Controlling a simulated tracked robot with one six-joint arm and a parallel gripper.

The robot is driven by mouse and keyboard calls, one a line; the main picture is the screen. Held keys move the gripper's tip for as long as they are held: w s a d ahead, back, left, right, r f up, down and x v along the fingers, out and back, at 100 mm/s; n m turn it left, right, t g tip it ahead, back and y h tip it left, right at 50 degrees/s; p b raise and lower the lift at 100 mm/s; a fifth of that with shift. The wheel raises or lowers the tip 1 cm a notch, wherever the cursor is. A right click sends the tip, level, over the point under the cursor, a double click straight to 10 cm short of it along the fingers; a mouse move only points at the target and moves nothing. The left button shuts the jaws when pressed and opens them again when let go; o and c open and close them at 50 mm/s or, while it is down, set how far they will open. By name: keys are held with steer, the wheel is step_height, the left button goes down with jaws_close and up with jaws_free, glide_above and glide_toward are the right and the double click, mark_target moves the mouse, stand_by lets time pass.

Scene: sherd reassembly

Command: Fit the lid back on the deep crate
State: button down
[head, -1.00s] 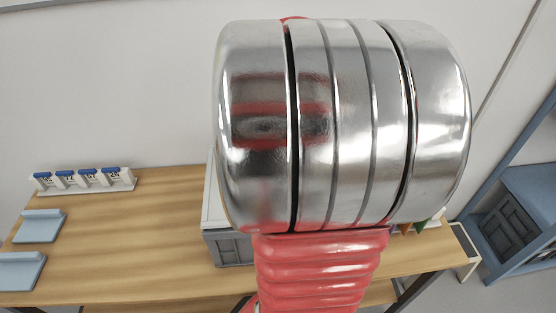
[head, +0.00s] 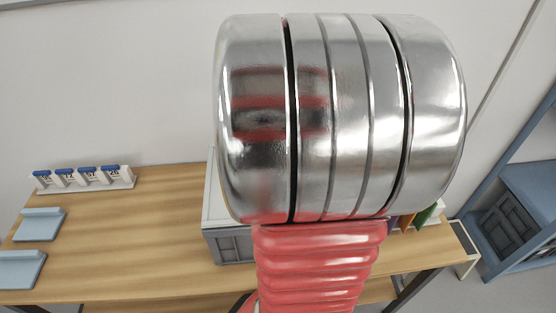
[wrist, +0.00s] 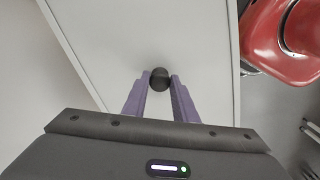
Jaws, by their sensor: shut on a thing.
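The grey deep crate (head: 228,246) stands on the wooden bench in the head view, mostly hidden behind my arm. A pale, flat top edge (head: 212,200) shows above its front wall; I cannot tell whether this is its rim or the lid. In the wrist view the pale lid (wrist: 100,45) fills much of the picture, with a round black knob (wrist: 160,79) on it. My gripper (wrist: 160,82) has its two purple fingers shut on this knob, one on each side. The gap between lid and crate is not visible.
On the bench (head: 165,205), a white rack (head: 85,180) with blue-topped numbered pieces stands at the back left. Two light-blue holders (head: 38,225) lie at the left edge. Colored upright pieces (head: 424,216) show right of my arm. A blue shelf (head: 515,215) stands at right.

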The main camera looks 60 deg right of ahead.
steer(key=shift+f, duration=0.4)
steer(key=c, duration=1.4)
jaws_free()
steer(key=shift+o, duration=0.2)
step_height(320, 180, up, 14)
steer(key=shift+f, duration=0.15)
